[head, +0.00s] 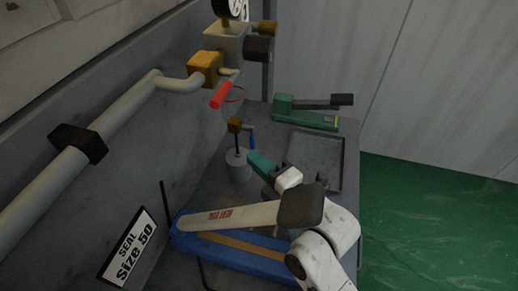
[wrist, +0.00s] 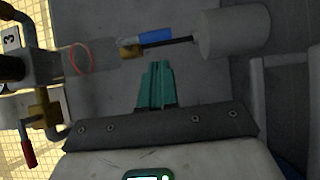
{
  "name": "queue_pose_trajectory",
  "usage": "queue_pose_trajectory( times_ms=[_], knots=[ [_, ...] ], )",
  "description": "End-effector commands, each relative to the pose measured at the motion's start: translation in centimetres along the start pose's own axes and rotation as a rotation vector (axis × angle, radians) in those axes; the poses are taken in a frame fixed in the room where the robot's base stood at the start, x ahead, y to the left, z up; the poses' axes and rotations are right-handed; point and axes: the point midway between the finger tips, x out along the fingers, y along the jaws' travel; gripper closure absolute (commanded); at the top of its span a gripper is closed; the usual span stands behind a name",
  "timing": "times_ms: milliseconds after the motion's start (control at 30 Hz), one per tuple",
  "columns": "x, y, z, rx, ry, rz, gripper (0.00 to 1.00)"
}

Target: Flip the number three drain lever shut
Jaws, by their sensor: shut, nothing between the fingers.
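A white label with a 3 (wrist: 11,38) sits at the left edge of the wrist view, on a dark block. Near it, a red-handled lever (wrist: 28,152) hangs off a brass valve (wrist: 44,108). In the head view the red lever (head: 221,95) slants below the brass block (head: 205,67). A blue-handled lever (head: 252,141) sits on a small brass piece above a grey cylinder; it also shows in the wrist view (wrist: 157,37). I cannot tell which lever the 3 marks. My gripper (head: 253,157) is shut and empty, its teal fingers (wrist: 155,66) apart from both levers.
The grey cylinder (head: 238,166) stands close to my fingers. A green tool (head: 305,118) and a grey tray (head: 341,165) lie to the right. A blue item (head: 190,242) lies below my arm. A thin red ring (head: 236,88) hangs beside the red lever.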

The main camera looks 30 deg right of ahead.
Motion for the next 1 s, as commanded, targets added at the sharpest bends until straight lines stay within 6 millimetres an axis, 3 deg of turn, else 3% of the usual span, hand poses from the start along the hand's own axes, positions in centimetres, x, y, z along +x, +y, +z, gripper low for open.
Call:
queue_pose_trajectory(
  times_ms=[367, 1000],
  knots=[
    [1.8, 0.0, 1.7, 0.001, 0.002, 0.000, 1.00],
    [2.0, -0.2, 0.6, 0.001, 0.003, 0.000, 1.00]
  ],
)
